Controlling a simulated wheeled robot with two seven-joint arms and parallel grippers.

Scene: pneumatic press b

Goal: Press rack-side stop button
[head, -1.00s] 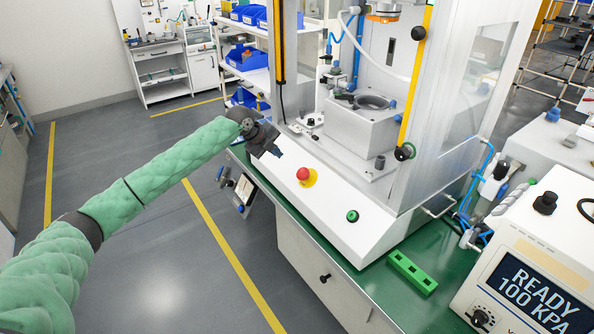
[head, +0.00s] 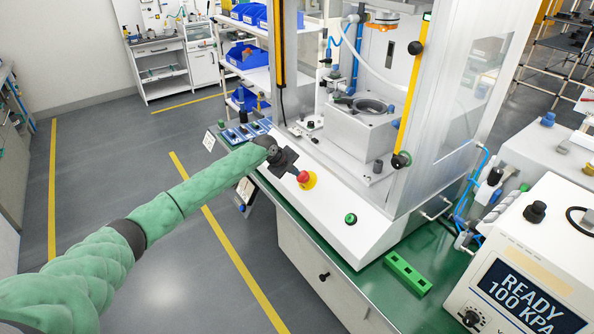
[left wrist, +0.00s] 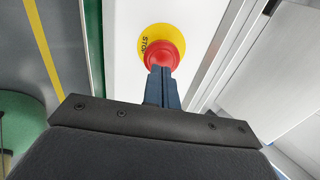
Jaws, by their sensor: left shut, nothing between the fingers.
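The red stop button (head: 304,177) sits on a yellow disc on the sloped white front panel (head: 328,212) of the press. It also shows in the left wrist view (left wrist: 163,52), where the disc carries the letters STOP. My left gripper (head: 296,172) reaches in from the left and is shut and empty. In the left wrist view its closed dark fingertips (left wrist: 160,72) overlap the near edge of the red cap. I cannot tell whether they touch it or hover just above it. My right gripper is in neither view.
A green button (head: 351,218) sits lower right on the same panel. A green block with holes (head: 407,273) lies on the green bench. A white box with a READY display (head: 530,270) stands at the right. A shelf with blue bins (head: 247,57) is behind.

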